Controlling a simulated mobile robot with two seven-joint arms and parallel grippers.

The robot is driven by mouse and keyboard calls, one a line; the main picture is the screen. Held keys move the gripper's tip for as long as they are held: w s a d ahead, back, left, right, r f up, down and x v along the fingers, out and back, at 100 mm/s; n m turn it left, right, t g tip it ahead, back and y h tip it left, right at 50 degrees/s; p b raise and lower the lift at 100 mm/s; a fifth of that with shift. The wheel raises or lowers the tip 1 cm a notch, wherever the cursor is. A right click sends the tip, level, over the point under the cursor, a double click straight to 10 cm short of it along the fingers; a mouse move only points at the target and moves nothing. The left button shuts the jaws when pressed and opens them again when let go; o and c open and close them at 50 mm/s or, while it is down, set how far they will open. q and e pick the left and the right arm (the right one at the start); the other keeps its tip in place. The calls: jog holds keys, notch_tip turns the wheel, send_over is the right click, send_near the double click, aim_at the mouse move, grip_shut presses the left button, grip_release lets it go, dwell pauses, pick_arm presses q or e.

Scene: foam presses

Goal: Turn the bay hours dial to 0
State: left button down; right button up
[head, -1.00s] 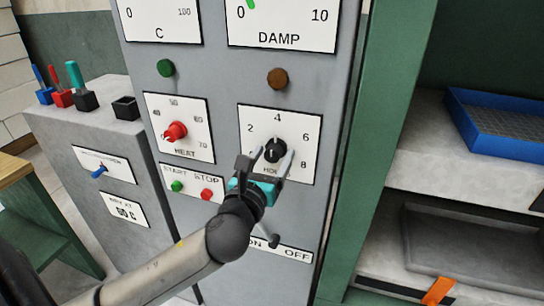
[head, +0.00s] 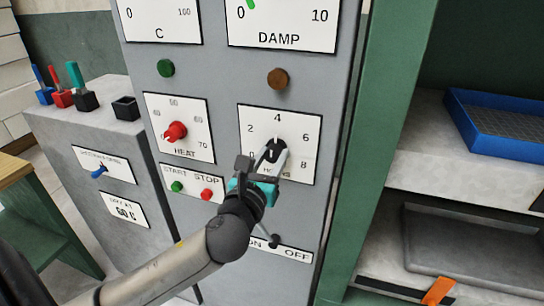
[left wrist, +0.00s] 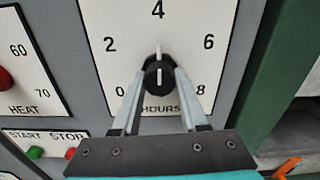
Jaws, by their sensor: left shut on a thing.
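The hours dial is a black knob (head: 275,144) on a white plate (head: 304,139) marked 0, 2, 4, 6 and 8. It also shows in the left wrist view as a black knob (left wrist: 158,80), with its white pointer upright, at about 4. The 0 is at the plate's lower left in that view. My left gripper (head: 270,155) is shut on the knob, one finger on each side, with the gripper coming from below. In the left wrist view its fingers (left wrist: 159,85) flank the knob. My right gripper is in neither view.
The red heat knob (head: 175,131) is just left of the plate. Start (head: 177,186) and stop (head: 206,195) buttons sit below it, and an on-off switch (head: 274,241) is under my gripper. A green frame (head: 375,140) and shelves stand at right.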

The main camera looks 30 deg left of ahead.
pick_arm(q)
jog(key=shift+n, duration=0.3)
jog(key=n+p, duration=0.2)
jog(key=n, duration=0.2)
jog(key=shift+r+p, duration=0.1)
jog(key=shift+p, duration=0.25)
jog(key=n+p, duration=0.1)
jog(key=n, duration=0.3)
jog(key=n+p, duration=0.1)
jog(key=n, duration=0.2)
jog(key=shift+d+n, duration=0.1)
jog(key=shift+n, duration=0.2)
jog(key=n+p, duration=0.2)
jog(key=n, duration=0.4)
jog(key=shift+r+p, duration=0.15)
jog(key=shift+p, duration=0.25)
jog(key=n+p, duration=0.2)
jog(key=n, duration=0.3)
jog(key=shift+n, duration=0.4)
